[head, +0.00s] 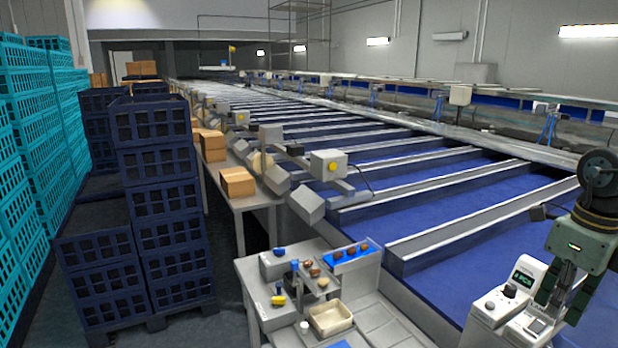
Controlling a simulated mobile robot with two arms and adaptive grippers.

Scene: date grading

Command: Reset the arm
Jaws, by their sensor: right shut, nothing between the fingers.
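My right arm comes in at the right edge, dark green and grey. My right gripper (561,303) points down beside a white device (520,290) with a small green display. The gripper is shut and nothing shows between its fingers. Whether it touches the device cannot be told from this view. My left gripper is not in view.
A small grey workbench (262,318) at bottom centre holds a cream tray (330,318), a blue tray (350,253) with several dates, and small items. Dark blue crates (165,200) and turquoise crates (30,150) stand left. A long blue conveyor (440,215) runs back.

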